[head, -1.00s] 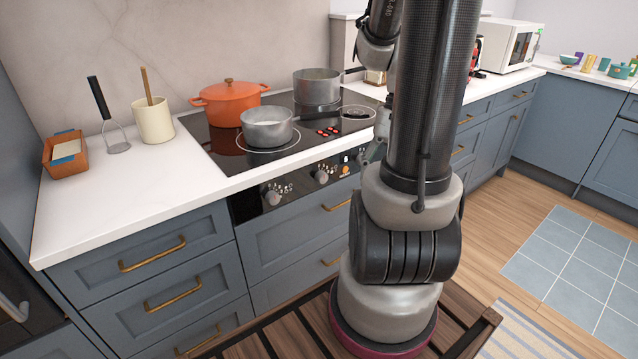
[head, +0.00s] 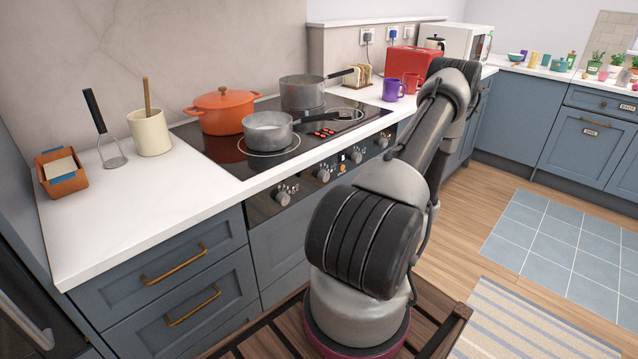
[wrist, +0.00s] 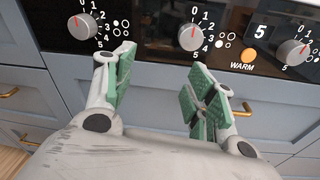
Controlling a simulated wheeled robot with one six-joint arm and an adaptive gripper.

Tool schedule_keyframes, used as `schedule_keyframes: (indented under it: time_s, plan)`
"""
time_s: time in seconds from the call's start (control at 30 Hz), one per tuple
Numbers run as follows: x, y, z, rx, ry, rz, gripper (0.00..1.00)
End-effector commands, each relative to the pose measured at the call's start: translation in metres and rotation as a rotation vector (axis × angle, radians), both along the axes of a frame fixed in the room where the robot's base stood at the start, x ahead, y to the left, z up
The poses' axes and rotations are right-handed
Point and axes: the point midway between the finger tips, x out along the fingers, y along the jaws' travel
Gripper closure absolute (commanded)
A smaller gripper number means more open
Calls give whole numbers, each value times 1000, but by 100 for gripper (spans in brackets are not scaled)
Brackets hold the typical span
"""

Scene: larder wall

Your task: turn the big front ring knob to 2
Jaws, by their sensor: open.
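The hob's control panel (head: 300,186) is black with a row of grey knobs. The wrist view shows three: a left knob (wrist: 82,26), a middle knob (wrist: 192,37) and a right knob (wrist: 291,52), each with a red pointer and a 0 to 5 scale. The left and middle pointers look near 0; the right one tilts up and right. Dot symbols sit beside the knobs; I cannot tell which marks the big front ring. My gripper (wrist: 163,88) is open and empty, its green pads apart, below the left and middle knobs. My arm hides it in the head view.
A grey saucepan (head: 268,131), an orange pot (head: 222,111) and another saucepan (head: 302,93) stand on the hob. The display (wrist: 262,31) reads 5 above an orange WARM button (wrist: 249,55). Blue drawers (head: 190,280) lie below the panel.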

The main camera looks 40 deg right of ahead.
Motion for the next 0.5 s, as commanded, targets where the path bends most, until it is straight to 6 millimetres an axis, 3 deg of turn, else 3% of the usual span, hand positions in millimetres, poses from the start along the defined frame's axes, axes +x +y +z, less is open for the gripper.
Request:
schedule_keyframes:
  time_s: [0.1,0.17,0.27,0.5]
  plan:
    - [12,-29,11,2,-45,-103,45]
    - [15,-36,15,12,-60,-132,45]
    - [24,-35,19,23,-76,-133,45]
    - [64,-33,19,22,-74,-128,45]
